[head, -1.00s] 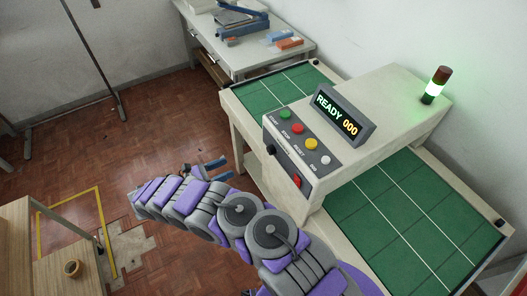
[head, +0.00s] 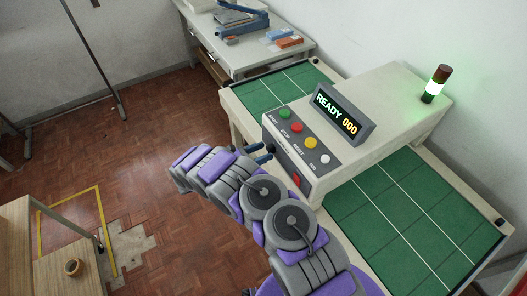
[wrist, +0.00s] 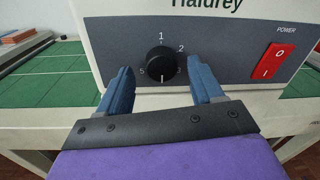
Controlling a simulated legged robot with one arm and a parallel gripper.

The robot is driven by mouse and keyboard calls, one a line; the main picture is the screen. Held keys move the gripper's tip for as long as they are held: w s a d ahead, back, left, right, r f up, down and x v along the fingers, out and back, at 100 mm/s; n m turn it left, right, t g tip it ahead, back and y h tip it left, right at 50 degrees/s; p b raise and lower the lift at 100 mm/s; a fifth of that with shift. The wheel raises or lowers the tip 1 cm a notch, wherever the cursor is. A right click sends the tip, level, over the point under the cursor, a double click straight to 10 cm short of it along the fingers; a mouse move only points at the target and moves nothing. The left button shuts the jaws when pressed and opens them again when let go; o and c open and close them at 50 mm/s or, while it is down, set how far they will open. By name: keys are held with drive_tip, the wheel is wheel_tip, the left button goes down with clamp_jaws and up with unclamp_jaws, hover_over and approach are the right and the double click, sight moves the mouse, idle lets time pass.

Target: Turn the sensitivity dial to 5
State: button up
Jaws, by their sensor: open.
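The sensitivity dial (wrist: 160,62) is a round black knob on the grey front panel in the wrist view. A 1 shows above it, a 2 at upper right and a 5 at lower left; other numbers are partly hidden or unclear. A pale mark shows near its lower edge, but I cannot be sure of the setting. My gripper (wrist: 162,78) is open, its blue fingers left and right of the dial, with no clear contact. In the head view my gripper (head: 265,153) is at the machine's front left, and the dial is mostly hidden by the fingers.
A red power switch (wrist: 274,62) is right of the dial. Above the panel are several coloured buttons (head: 297,127) and a display (head: 338,115) reading READY 000. A signal lamp (head: 433,84) glows green. Green tabletop (head: 405,215) lies beside the machine.

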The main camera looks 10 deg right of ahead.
drive_tip(key=shift+w+d, duration=0.15)
drive_tip(key=shift+d, duration=0.4)
drive_tip(key=c, duration=1.1)
drive_tip(key=shift+o, duration=0.2)
drive_tip(key=shift+m+b, duration=0.4)
drive_tip(key=shift+b, duration=0.05)
drive_tip(key=m+b, duration=0.5)
drive_tip(key=shift+m, duration=0.4)
drive_tip(key=m+b, duration=0.5)
drive_tip(key=shift+y+b, duration=0.3)
